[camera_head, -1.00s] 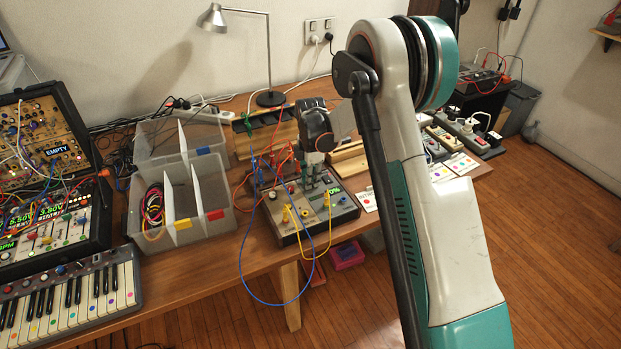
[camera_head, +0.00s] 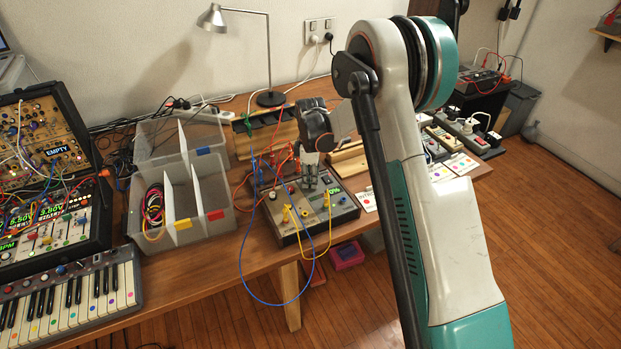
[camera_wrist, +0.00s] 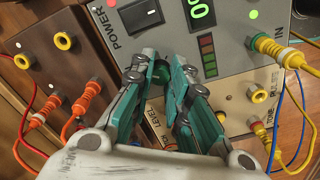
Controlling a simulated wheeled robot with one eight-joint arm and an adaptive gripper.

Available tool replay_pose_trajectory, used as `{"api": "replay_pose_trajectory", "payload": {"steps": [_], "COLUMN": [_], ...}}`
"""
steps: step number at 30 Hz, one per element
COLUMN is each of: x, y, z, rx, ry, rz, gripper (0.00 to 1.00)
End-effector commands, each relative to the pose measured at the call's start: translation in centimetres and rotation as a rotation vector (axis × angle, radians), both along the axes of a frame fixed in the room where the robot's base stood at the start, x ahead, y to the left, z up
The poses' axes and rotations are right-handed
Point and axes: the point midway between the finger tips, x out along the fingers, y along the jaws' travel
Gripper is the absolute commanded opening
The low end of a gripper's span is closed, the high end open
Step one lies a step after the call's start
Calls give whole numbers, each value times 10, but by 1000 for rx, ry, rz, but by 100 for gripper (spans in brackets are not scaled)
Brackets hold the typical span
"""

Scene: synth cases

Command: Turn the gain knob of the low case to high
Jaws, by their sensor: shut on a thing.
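The low grey case (camera_head: 345,210) lies near the front edge of the wooden table, and its panel fills much of the wrist view (camera_wrist: 236,52). My gripper (camera_head: 311,184) reaches down onto it. In the wrist view, my gripper's teal fingers (camera_wrist: 166,80) are closed around a dark green knob (camera_wrist: 159,72), which is mostly hidden between them. Its label and pointer cannot be read. A black power switch (camera_wrist: 140,15) and a green digital display (camera_wrist: 201,12) are above the knob. A red and green bar meter (camera_wrist: 208,56) is to its right.
Yellow plugs (camera_wrist: 264,44) with cables stand to the right on the panel, and orange plugs (camera_wrist: 88,90) to the left. A blue cable (camera_head: 242,262) loops over the table edge. A clear divided bin (camera_head: 205,238) stands left of the case, beyond it a keyboard (camera_head: 70,300).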

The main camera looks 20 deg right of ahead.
Motion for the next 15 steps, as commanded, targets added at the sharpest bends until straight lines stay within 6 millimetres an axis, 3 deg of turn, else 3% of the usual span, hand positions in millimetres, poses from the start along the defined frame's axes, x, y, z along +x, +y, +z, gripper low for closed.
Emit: {"api": "replay_pose_trajectory", "payload": {"steps": [15], "x": [1], "y": [0], "z": [0], "rx": [0], "ry": [-1], "rz": [-490], "gripper": [0]}}
